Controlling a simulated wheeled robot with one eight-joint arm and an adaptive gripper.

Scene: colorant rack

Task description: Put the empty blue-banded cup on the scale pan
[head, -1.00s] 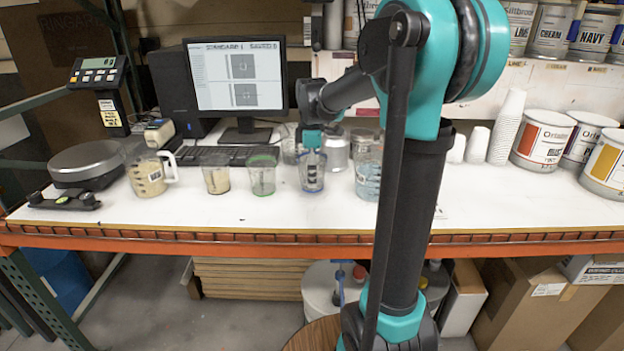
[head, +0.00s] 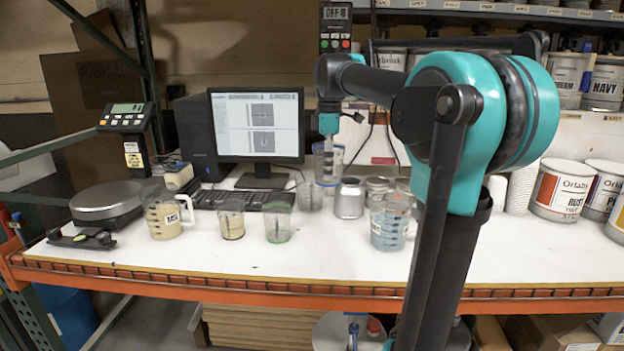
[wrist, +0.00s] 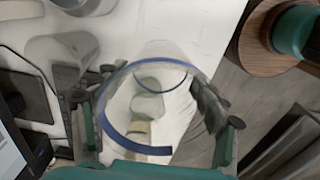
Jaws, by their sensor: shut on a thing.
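The blue-banded cup (head: 327,160) is clear and empty, held upright above the bench in the head view. In the wrist view its blue rim (wrist: 118,142) sits between the fingers, and I see down through it to the bench. My gripper (head: 328,143) is shut on this cup, one finger on each side. The scale (head: 107,199) stands at the bench's left end, with a round grey pan on top. Nothing is on the pan. The scale's display (head: 127,118) is on a post behind it. My gripper is well to the right of the pan and higher.
A beige-filled pitcher (head: 165,218), a yellow-banded cup (head: 231,219), a green-banded cup (head: 277,222) and a blue-filled beaker (head: 389,226) stand along the bench front. A monitor (head: 257,125) and keyboard (head: 232,198) are behind. A silver can (head: 349,199) stands below the held cup.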

